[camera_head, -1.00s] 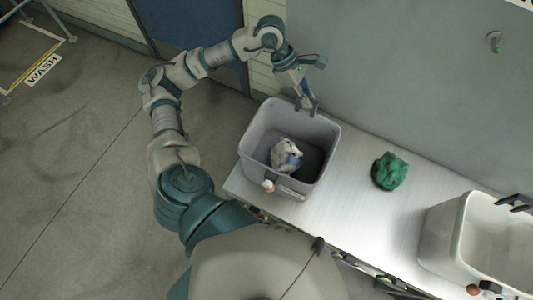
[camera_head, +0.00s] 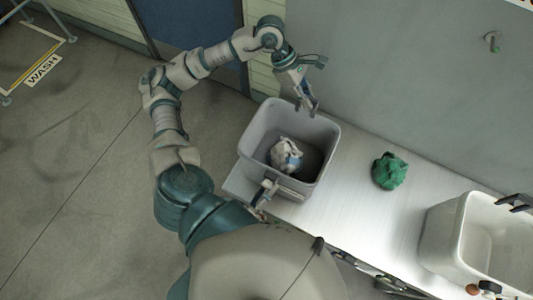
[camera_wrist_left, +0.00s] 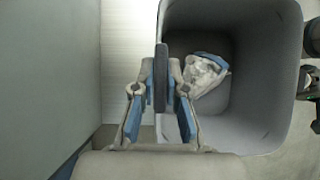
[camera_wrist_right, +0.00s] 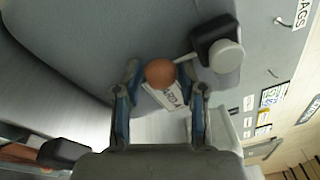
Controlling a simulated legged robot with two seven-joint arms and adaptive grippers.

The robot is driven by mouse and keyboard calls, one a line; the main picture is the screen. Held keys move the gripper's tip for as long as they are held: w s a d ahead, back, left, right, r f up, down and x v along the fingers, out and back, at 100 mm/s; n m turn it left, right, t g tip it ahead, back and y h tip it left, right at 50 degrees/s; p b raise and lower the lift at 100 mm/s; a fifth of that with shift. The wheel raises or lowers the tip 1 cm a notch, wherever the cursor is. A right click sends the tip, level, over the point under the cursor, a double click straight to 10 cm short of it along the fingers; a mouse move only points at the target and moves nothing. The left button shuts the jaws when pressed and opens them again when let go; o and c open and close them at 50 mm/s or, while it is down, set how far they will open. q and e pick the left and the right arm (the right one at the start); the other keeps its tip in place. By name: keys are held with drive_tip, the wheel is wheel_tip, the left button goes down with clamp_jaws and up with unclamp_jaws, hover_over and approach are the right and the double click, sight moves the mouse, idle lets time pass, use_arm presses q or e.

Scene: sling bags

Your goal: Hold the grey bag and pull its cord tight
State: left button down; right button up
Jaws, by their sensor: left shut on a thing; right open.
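The grey bag (camera_head: 253,136) stands open-topped like a bin on the pale bench, with a crumpled white and blue bundle (camera_head: 286,154) inside. My left gripper (camera_head: 311,108) is shut on the bag's far rim; the left wrist view shows the rim strip (camera_wrist_left: 160,75) between its fingers. My right gripper (camera_head: 267,188) is at the near side of the bag. In the right wrist view its open fingers stand either side of an orange ball (camera_wrist_right: 160,71), with a lettered tag (camera_wrist_right: 165,94) behind. A dark toggle with a pale cap (camera_wrist_right: 226,56) is beside the ball.
A crumpled green bundle (camera_head: 389,171) lies on the bench (camera_head: 345,215) to the right. A whitish open container (camera_head: 440,236) stands further right. A grey wall rises behind the bench, with a hook (camera_head: 493,40).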

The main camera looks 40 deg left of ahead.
clamp_jaws()
drive_tip(key=shift+f, duration=1.75)
unclamp_jaws()
drive_tip(key=shift+s, duration=0.1)
drive_tip(key=s+d, duration=0.1)
drive_tip(key=s, duration=1.1)
drive_tip(key=shift+w, duration=0.1)
